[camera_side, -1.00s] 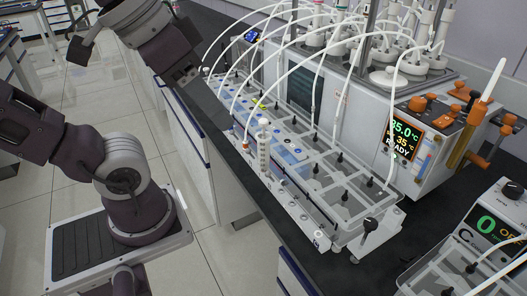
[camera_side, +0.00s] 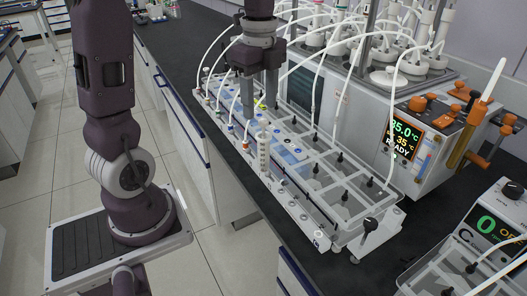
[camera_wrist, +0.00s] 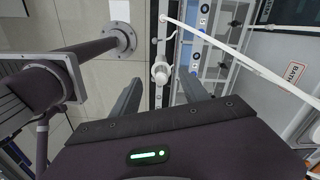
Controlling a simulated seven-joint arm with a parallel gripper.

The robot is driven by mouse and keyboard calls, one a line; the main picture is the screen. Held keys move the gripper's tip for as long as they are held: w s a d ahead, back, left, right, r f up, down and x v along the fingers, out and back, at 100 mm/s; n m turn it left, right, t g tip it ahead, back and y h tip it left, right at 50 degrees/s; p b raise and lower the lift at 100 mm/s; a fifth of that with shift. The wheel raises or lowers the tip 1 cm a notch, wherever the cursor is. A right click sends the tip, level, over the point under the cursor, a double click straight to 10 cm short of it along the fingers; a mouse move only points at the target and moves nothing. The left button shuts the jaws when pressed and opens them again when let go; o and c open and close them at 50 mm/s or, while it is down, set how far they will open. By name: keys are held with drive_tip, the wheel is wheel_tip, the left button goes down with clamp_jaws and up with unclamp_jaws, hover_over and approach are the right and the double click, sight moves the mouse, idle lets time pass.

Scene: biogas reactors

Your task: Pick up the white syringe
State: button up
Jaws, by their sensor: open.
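The white syringe (camera_side: 263,152) stands upright at the near long edge of the tray unit on the bench. My gripper (camera_side: 258,103) points down over the tray unit, open and empty, just above and behind the syringe in the side view. In the wrist view the syringe (camera_wrist: 160,72) is seen nearly end-on, between and slightly beyond the tips of the two spread fingers of my gripper (camera_wrist: 160,84). The fingers do not appear to touch it. Its lower part is hidden in the wrist view.
The tray unit (camera_side: 318,238) has clear lidded compartments. White tubes (camera_side: 316,85) arch from it to the reactors, close to my gripper. A heated bath (camera_side: 370,125) stands behind, its display reading READY. Open floor (camera_side: 60,160) lies left of the bench.

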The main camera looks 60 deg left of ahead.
sight(262, 135)
drive_tip(key=f, duration=1.1)
drive_tip(key=shift+w+d, duration=0.1)
drive_tip(key=shift+d, duration=0.25)
clamp_jaws()
wheel_tip(262, 135, up, 10)
drive_tip(key=shift+r, duration=0.1)
drive_tip(key=shift+r, duration=1.45)
